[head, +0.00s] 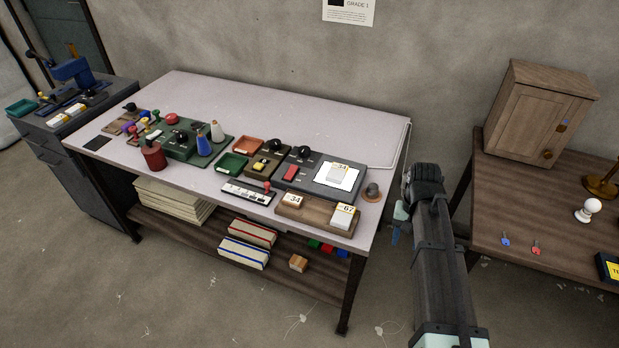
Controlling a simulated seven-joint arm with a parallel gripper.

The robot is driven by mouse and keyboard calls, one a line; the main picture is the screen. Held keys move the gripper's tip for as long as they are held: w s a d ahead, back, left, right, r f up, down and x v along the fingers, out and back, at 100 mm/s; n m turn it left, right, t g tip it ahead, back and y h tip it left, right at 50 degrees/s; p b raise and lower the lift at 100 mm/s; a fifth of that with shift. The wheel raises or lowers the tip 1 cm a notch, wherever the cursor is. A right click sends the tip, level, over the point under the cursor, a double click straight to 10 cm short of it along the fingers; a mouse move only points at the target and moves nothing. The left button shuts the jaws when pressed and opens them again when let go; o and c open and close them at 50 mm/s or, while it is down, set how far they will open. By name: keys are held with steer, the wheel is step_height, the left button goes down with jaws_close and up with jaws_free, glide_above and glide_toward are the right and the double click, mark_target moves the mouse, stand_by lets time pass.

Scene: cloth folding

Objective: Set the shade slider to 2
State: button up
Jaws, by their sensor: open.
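The slider (247,194) is a flat dark strip with a pale marked scale, near the front edge of the light-topped table (330,118). Its red knob (267,186) stands towards the right end of the strip. The scale's numbers are too small to read. My gripper (395,237) is just off the table's right end, pointing down, well to the right of the slider and apart from it. It is open, and no held object shows. The fingertips are small in this view.
A wooden tray with number cards (292,201), a grey board with white paper (337,175) and a green dish (231,163) crowd around the slider. Bottles and a dark red pot (152,155) stand left. The table's back is clear. A wooden cabinet (538,112) stands right.

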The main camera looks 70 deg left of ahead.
steer(key=s+a+r+n, duration=0.1)
steer(key=s+a, duration=0.1)
steer(key=s, duration=0.2)
steer(key=s+a+r+n, duration=0.1)
steer(key=s+a, duration=0.2)
steer(key=s, duration=0.2)
steer(key=s+a+r+n+h, duration=0.1)
steer(key=s+a, duration=0.1)
steer(key=s, duration=0.3)
steer(key=shift+s+a+t, duration=0.15)
steer(key=shift+a+t, duration=0.25)
steer(key=s+a+r+m, duration=0.1)
steer(key=s+a+r, duration=0.15)
steer(key=a, duration=0.35)
steer(key=s+a+r+m+y, duration=0.1)
steer(key=s+a+r, duration=0.15)
steer(key=a, duration=0.25)
steer(key=s+a+r+m, duration=0.1)
steer(key=s+a+r, duration=0.15)
steer(key=a, duration=0.35)
step_height(320, 180, up, 5)
steer(key=m+y, duration=0.2)
steer(key=m, duration=0.2)
glide_above(266, 183)
step_height(266, 183, down, 14)
steer(key=shift+d+r, duration=0.1)
steer(key=shift+d, duration=0.05)
jaws_close()
